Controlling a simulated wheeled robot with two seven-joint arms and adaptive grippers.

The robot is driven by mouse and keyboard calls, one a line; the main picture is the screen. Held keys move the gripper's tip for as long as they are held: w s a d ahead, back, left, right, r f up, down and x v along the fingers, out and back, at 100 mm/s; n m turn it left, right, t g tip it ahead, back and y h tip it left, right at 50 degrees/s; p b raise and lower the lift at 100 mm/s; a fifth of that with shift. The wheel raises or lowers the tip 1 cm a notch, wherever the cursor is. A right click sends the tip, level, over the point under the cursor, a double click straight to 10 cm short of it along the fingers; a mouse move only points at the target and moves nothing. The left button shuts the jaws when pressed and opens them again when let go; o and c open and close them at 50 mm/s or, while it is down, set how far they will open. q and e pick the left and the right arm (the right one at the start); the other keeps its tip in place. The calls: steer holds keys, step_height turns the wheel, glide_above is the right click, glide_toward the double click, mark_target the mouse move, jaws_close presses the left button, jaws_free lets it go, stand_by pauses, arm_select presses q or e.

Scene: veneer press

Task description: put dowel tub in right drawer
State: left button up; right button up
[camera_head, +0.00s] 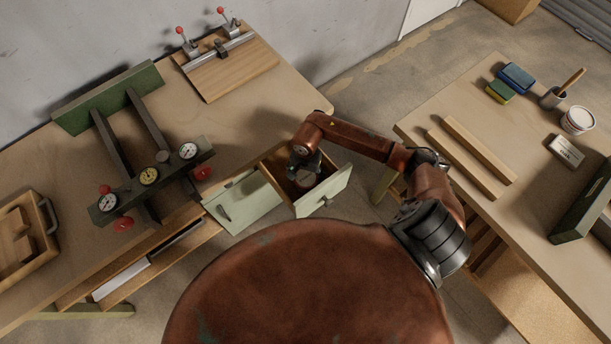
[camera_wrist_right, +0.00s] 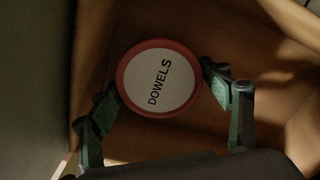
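The dowel tub (camera_wrist_right: 158,80) has a round white lid marked DOWELS with a red rim. In the right wrist view it is inside the wooden drawer, lid facing the camera. In the head view only a small pale part of it (camera_head: 305,178) shows below my right gripper (camera_head: 304,164). The right gripper's fingers (camera_wrist_right: 160,82) meet the tub's rim on opposite sides and appear shut on it. Whether the tub rests on the drawer floor is unclear. The right drawer (camera_head: 325,194) is pulled out, with a pale green front. My left gripper is not in view.
A closed pale green drawer front (camera_head: 243,203) is left of the open drawer. The workbench (camera_head: 248,118) carries a gauge press (camera_head: 150,177), a clamp board (camera_head: 228,68) and a wooden tray (camera_head: 22,240). A second table (camera_head: 440,123) on the right holds wood strips, sponges and a white cup.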

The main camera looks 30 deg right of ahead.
mark_target(306, 176)
steer(key=shift+o, duration=1.4)
step_height(306, 176, up, 12)
steer(key=shift+r+p, duration=0.2)
steer(key=shift+p, duration=0.25)
